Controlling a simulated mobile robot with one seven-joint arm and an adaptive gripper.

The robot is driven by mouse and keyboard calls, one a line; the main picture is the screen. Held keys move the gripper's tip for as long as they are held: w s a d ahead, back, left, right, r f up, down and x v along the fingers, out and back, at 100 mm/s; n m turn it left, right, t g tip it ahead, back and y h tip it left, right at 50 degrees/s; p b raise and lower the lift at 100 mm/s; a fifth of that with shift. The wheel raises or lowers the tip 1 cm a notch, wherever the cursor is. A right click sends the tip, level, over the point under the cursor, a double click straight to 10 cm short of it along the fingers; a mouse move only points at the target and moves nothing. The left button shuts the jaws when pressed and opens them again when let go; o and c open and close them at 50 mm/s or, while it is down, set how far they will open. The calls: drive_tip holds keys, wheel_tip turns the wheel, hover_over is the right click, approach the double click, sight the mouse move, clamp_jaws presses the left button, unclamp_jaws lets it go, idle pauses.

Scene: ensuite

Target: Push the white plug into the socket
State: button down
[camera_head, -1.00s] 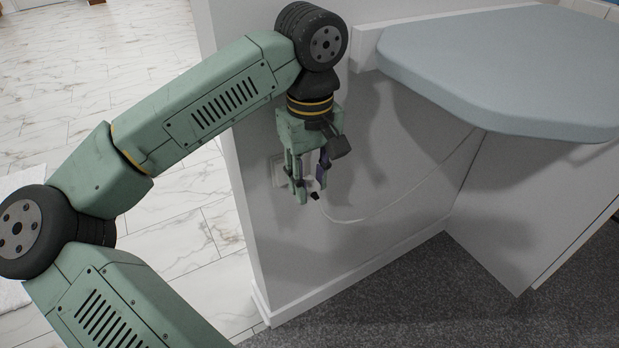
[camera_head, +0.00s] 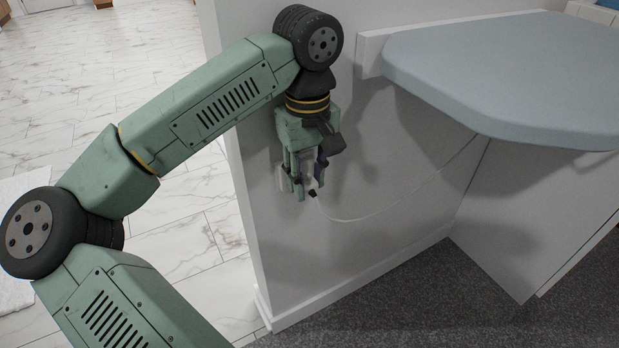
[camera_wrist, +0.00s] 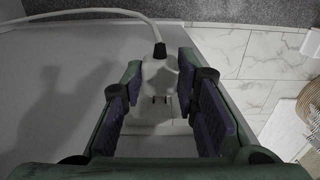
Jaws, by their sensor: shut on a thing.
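The white plug (camera_wrist: 160,73) sits between the two fingertips of my gripper (camera_wrist: 160,68) in the wrist view, and the gripper is shut on it. Its prongs show below its body, pointing down in that picture. Its black cable collar is at the top, with the white cable leading away to the left. In the head view my gripper (camera_head: 307,190) is close to the grey wall, with the plug (camera_head: 309,182) partly hidden by the fingers. The socket is mostly hidden behind the gripper; only a pale edge (camera_head: 282,178) shows there.
The cable (camera_head: 375,218) hangs in a slack curve to beneath a blue-grey countertop (camera_head: 500,70) at the right. The wall's end (camera_head: 238,170) is just left of the gripper. Open marble floor (camera_head: 130,90) lies beyond, dark carpet (camera_head: 390,310) in front.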

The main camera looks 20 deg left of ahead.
sight(306, 179)
drive_tip(key=shift+w+a, duration=0.15)
drive_tip(key=c, duration=1.2)
unclamp_jaws()
drive_tip(key=shift+a, duration=0.1)
drive_tip(key=shift+w, duration=0.1)
wheel_tip(306, 179, up, 12)
drive_tip(key=shift+r, duration=0.1)
